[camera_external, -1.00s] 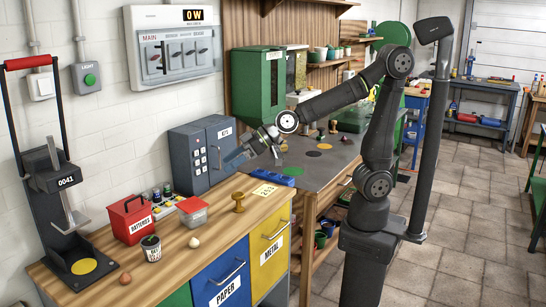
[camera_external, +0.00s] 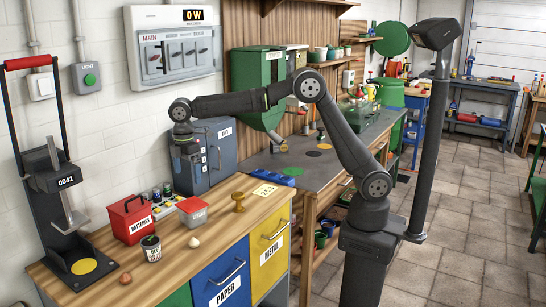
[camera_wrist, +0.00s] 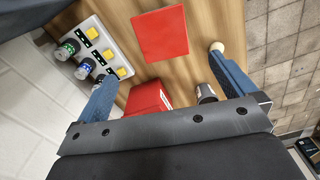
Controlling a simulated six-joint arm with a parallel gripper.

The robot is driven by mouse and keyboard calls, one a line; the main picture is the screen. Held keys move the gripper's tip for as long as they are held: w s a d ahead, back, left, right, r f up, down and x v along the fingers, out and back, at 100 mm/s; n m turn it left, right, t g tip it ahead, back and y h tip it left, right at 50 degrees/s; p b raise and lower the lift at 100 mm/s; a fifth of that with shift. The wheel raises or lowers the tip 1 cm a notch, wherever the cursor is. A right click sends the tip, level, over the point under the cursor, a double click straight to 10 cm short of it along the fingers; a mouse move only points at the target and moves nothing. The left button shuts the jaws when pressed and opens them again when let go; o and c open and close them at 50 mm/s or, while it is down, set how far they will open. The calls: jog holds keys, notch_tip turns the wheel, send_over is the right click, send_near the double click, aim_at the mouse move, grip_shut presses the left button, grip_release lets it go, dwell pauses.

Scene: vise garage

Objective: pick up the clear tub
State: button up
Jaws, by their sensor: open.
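The clear tub (camera_external: 193,214) has a red lid and sits on the wooden bench, between the red batteries box and the yellow-brown knob. In the wrist view its red square lid (camera_wrist: 160,33) shows at the top centre, and its walls are hidden beneath it. My gripper (camera_external: 187,181) points down above the bench, over the tub's area. In the wrist view my blue fingers are spread wide with nothing between them (camera_wrist: 162,72). The lid lies ahead of the fingertips, between their lines and apart from them.
The red batteries box (camera_external: 131,219) and a dark jar (camera_external: 152,248) stand left of the tub. A tray with small jars and yellow blocks (camera_wrist: 92,50) lies beside it. A pale bulb (camera_wrist: 217,46) is near my right finger. The grey safe (camera_external: 214,152) stands close behind.

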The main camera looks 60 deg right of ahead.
aim_at(191, 204)
notch_tip(191, 204, down, 12)
jog(key=shift+r, duration=0.15)
jog(key=shift+s+f, duration=0.2)
jog(key=shift+f, duration=2.5)
jog(key=shift+c, duration=0.4)
jog(key=c, duration=1.1)
jog(key=shift+r, duration=0.1)
jog(key=shift+c, duration=0.3)
